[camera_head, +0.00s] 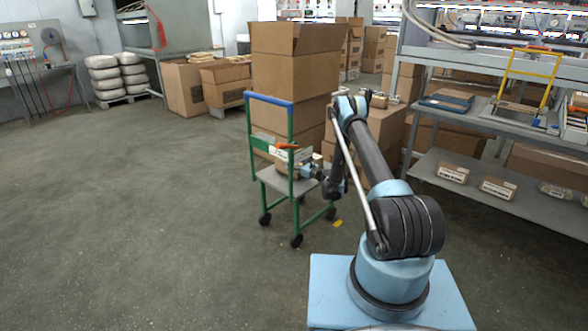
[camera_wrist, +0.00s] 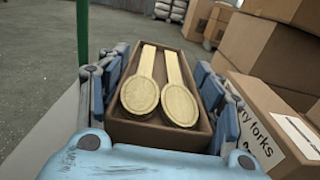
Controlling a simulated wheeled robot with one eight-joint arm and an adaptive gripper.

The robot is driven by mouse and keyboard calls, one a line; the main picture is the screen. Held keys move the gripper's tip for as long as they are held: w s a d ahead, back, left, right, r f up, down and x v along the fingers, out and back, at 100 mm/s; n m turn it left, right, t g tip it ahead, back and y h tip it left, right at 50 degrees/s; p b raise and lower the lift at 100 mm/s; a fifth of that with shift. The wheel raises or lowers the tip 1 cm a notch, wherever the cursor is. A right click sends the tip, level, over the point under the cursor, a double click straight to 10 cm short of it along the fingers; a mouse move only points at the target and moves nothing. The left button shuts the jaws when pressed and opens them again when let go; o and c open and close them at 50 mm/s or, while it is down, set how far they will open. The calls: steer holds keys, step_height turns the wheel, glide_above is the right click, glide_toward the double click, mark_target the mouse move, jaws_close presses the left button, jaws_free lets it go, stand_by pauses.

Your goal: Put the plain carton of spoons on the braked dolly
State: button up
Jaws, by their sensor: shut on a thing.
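The plain open carton (camera_wrist: 158,132) sits between the jaws of my gripper (camera_wrist: 155,100) in the wrist view, with two wooden spoons (camera_wrist: 160,98) lying in it. My gripper is shut on its two sides. The dolly has a green frame, a blue handle bar (camera_head: 269,99) and a grey deck (camera_head: 273,181) in the head view. My gripper (camera_head: 305,172) is over the deck, by the near green post. The carton is small and partly hidden there; I cannot tell whether it touches the deck. An orange part (camera_head: 287,146) shows at the dolly's frame.
A carton labelled with forks (camera_wrist: 262,115) stands close to the right of my gripper in the wrist view. Tall stacked cartons (camera_head: 295,75) stand behind the dolly. A shelf rack (camera_head: 500,190) with labelled cartons is at right. Floor left of the dolly is clear.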

steer(key=shift+f, duration=0.65)
steer(key=o, duration=1.5)
